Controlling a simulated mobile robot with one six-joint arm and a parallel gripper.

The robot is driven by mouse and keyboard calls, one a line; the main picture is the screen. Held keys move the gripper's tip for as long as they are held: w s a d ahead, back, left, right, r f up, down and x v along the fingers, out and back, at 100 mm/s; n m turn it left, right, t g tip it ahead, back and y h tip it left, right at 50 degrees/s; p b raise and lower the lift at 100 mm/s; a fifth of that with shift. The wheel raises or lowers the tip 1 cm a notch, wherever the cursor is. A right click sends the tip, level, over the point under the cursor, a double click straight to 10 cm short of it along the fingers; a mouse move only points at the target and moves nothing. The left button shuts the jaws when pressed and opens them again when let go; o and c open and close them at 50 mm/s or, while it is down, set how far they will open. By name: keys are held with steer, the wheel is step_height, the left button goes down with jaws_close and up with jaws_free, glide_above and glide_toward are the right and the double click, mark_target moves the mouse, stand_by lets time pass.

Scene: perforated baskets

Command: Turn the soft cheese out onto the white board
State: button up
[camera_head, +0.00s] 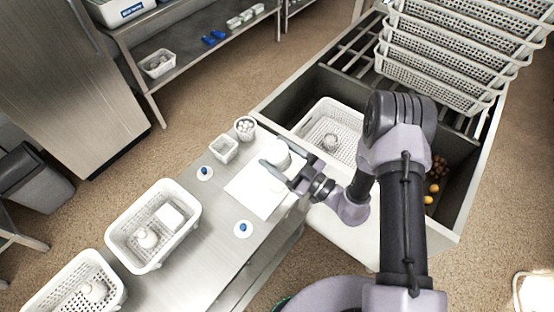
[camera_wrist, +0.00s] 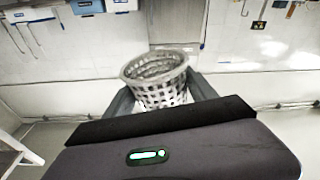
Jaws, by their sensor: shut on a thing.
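The white board (camera_head: 262,200) lies flat on the steel table in the head view. My gripper (camera_head: 275,166) is shut on a small white perforated basket (camera_wrist: 158,88) over the far part of the board. In the head view the held basket (camera_head: 276,150) shows as a pale round shape, partly behind the fingers. In the wrist view its lattice wall and round rim show between the fingers. I cannot tell its exact tilt or whether it touches the board. No soft cheese is clearly seen; whether any is inside the basket is unclear.
A round tub (camera_head: 244,131) with white pieces and a square basket (camera_head: 223,150) stand beyond the board. Small blue-and-white items (camera_head: 204,174) sit beside it. A larger white basket (camera_head: 125,242) stands at left. A sink basin (camera_head: 284,107) adjoins the table, with stacked baskets (camera_head: 440,75) beyond.

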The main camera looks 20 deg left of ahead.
step_height(320, 180, down, 5)
steer(key=n+h+b, duration=0.1)
steer(key=n+b, duration=0.7)
steer(key=n, duration=0.3)
steer(key=n+h+b, duration=0.1)
steer(key=n+b, duration=0.7)
steer(key=n, duration=0.3)
steer(key=n+h+b, duration=0.1)
steer(key=n+b, duration=0.7)
steer(key=n, duration=0.3)
steer(key=shift+w+r+g+b, duration=0.1)
steer(key=shift+r+g+b, duration=0.1)
steer(key=shift+g+b, duration=0.15)
